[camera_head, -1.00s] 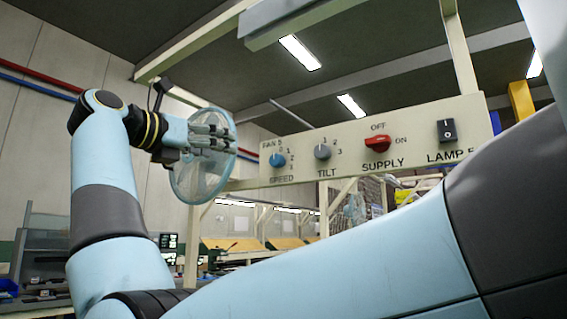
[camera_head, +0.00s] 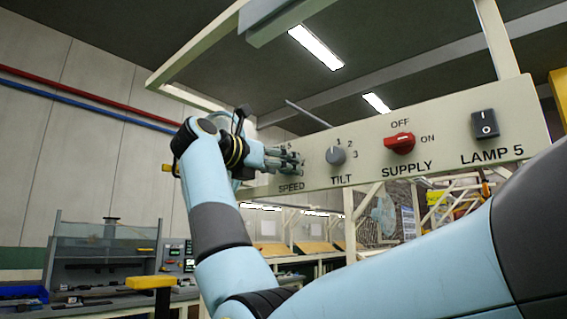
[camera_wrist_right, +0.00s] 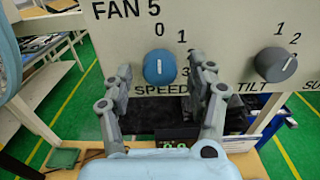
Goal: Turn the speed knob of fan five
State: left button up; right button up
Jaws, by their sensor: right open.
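The blue speed knob (camera_wrist_right: 160,67) of fan five shows in the right wrist view, under the label FAN 5 and above the word SPEED. Its white mark stands about upright, towards the 0. My right gripper (camera_wrist_right: 158,78) is open, with one finger on each side of the knob in that view. I cannot tell whether the fingers touch it. In the head view my right gripper (camera_head: 298,163) is at the left end of the pale control panel (camera_head: 455,118), and its fingers hide the speed knob. My left gripper is not in view.
The grey tilt knob (camera_head: 336,155) sits just right of the gripper. Further right are the red supply switch (camera_head: 400,143) and the black lamp switch (camera_head: 486,124). A pale frame post (camera_head: 497,40) rises behind the panel. Workbenches stand in the background.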

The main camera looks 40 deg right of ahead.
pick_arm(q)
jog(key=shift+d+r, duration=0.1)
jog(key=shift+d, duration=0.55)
pick_arm(e)
jog(key=shift+d, duration=0.55)
jog(key=c, duration=1.1)
pick_arm(q)
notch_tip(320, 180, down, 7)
jog(key=b, duration=0.7)
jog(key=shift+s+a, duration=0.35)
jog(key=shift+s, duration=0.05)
pick_arm(e)
jog(key=shift+w+m, duration=0.1)
jog(key=shift+m, duration=3.7)
jog(key=shift+c, duration=0.2)
